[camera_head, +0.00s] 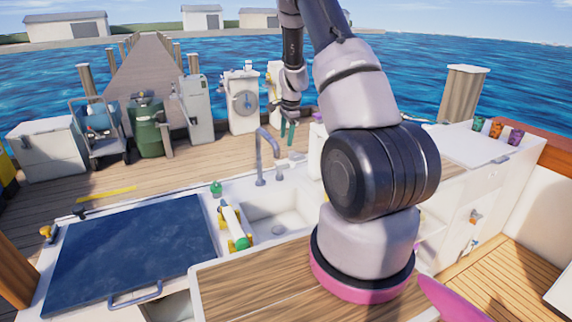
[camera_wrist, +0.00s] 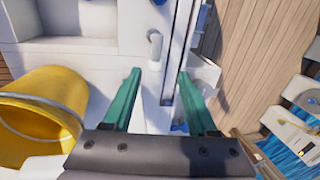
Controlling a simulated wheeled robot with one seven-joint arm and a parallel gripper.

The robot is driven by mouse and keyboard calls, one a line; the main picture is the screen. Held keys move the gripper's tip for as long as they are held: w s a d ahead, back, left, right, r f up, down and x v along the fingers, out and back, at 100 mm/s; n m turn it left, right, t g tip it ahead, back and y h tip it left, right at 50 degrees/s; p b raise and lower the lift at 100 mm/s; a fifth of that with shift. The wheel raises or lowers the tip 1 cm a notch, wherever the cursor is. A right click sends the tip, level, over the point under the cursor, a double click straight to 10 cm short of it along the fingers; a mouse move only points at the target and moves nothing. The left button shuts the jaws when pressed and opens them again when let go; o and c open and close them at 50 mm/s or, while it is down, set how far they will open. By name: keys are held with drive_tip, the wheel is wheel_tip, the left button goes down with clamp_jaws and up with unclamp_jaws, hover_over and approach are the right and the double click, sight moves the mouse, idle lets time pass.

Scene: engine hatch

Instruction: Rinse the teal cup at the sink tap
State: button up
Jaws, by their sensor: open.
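Three small cups stand in a row on the white counter at the far right of the head view. The leftmost cup (camera_head: 478,124) looks green to teal, but it is too small to be sure of its colour. The sink (camera_head: 262,208) is a white basin left of my arm, with a grey tap (camera_head: 261,160) at its back edge. My gripper (camera_head: 287,134) hangs beyond the tap, far from the cups. In the wrist view its two teal fingers (camera_wrist: 160,75) are apart with nothing held between them. No cup shows in the wrist view.
A dark blue hatch (camera_head: 130,250) with a handle lies left of the sink. A white, yellow and green object (camera_head: 234,227) and a small green bottle (camera_head: 216,188) sit beside the basin. A yellow bucket (camera_wrist: 60,88) is left of my fingers. Dock machines line the back.

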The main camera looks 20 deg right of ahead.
sight(287, 164)
drive_tip(key=x, duration=0.4)
drive_tip(key=d+x, duration=0.1)
drive_tip(key=x, duration=0.8)
drive_tip(key=shift+s+d+f, duration=0.2)
drive_tip(key=shift+f, duration=0.1)
clamp_jaws()
idle(0.8)
